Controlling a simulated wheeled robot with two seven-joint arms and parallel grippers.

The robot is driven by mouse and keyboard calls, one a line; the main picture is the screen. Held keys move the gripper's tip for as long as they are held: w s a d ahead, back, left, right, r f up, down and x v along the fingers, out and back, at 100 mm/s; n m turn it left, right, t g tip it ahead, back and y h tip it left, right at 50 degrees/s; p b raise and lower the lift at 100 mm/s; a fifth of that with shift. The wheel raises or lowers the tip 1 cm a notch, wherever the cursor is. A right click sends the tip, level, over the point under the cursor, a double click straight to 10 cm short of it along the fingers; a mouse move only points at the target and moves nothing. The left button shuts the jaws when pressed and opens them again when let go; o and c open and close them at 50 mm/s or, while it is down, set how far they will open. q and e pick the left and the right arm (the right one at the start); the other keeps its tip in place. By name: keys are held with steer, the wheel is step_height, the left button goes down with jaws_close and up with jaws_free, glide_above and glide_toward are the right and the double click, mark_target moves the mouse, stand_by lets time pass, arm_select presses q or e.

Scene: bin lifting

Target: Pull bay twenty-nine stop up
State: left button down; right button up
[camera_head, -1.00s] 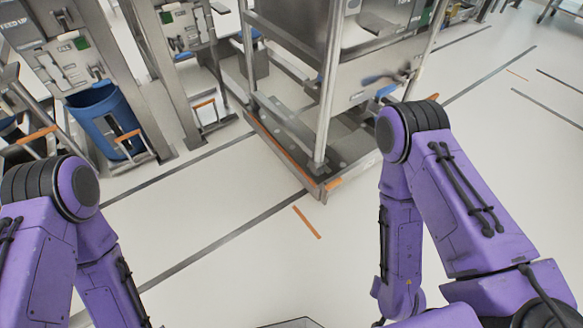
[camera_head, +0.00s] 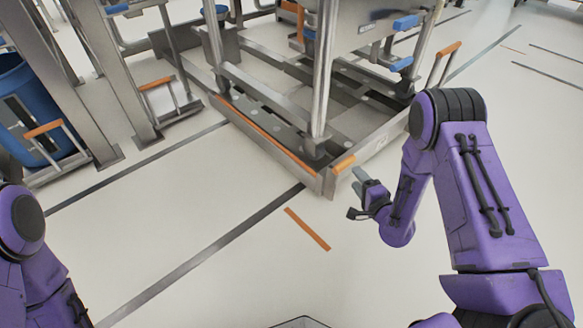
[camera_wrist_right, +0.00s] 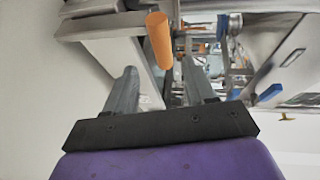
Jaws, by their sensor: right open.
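An orange-ended stop handle (camera_head: 344,163) sits low at the near corner of the metal floor frame (camera_head: 322,183). My right gripper (camera_head: 362,190) is just right of this handle and a little below it in the head view. In the right wrist view the orange grip (camera_wrist_right: 160,40) appears ahead, in line with the gap between my open fingers (camera_wrist_right: 160,68). The fingers are not closed on it, and I cannot tell whether they touch it. No bay number is readable. My left gripper is out of view; only its purple arm (camera_head: 38,240) shows.
A steel bin stand (camera_head: 318,100) stands on the floor frame. Other orange-topped handles stand at the right (camera_head: 450,50) and left (camera_head: 157,84). A blue bin (camera_head: 22,95) is at far left. The floor in front is clear, with an orange stripe (camera_head: 307,229).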

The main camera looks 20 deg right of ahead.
mark_target(342, 163)
steer(key=w+b, duration=0.1)
steer(key=w, duration=0.2)
steer(key=w+f+b, duration=0.1)
steer(key=w+b, duration=0.1)
steer(key=w, duration=0.1)
steer(key=w+b, duration=0.1)
steer(key=w, duration=0.3)
steer(key=shift+a+f+b, duration=0.25)
steer(key=shift+f+b, duration=0.05)
steer(key=shift+f, duration=0.1)
arm_select(q)
steer(key=w+a+f+m+y, duration=0.1)
steer(key=a+f, duration=0.3)
steer(key=shift+w+f+t, duration=0.15)
steer(key=shift+f+t, duration=0.15)
steer(key=shift+f, duration=0.1)
arm_select(e)
steer(key=shift+w, duration=0.3)
